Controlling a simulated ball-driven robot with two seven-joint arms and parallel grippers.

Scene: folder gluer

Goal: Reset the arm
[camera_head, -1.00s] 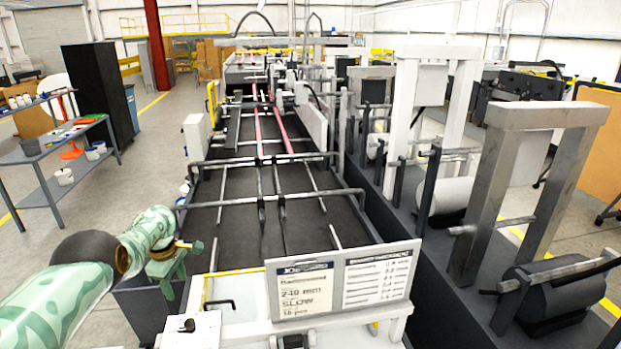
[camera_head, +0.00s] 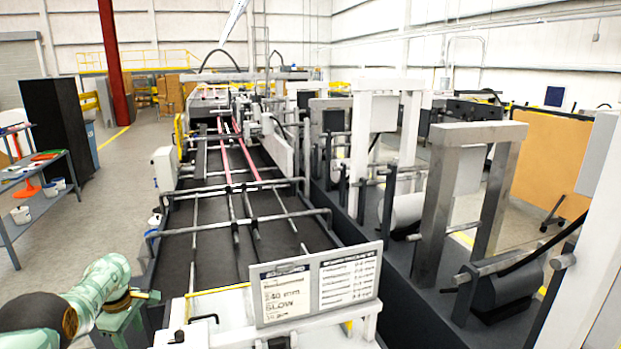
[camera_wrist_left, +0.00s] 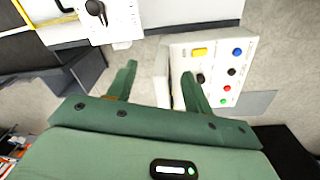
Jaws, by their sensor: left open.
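My left gripper (camera_head: 125,322) is at the lower left of the head view, beside the near end of the folder gluer (camera_head: 245,215), with its fingers pointing down. In the left wrist view the two green fingers (camera_wrist_left: 158,72) stand apart with nothing between them. A white button panel (camera_wrist_left: 213,50) with red, blue, green, black and yellow controls lies beyond the right finger; touching cannot be judged. A black rotary knob (camera_wrist_left: 95,8) on a white plate is at the top. My right gripper is not in view.
A sign board (camera_head: 316,285) stands at the machine's near end. Metal frames and rollers (camera_head: 478,190) fill the right side. A shelf with pots (camera_head: 40,195) and a black cabinet (camera_head: 58,130) stand at the left. Open floor (camera_head: 115,205) lies between shelf and machine.

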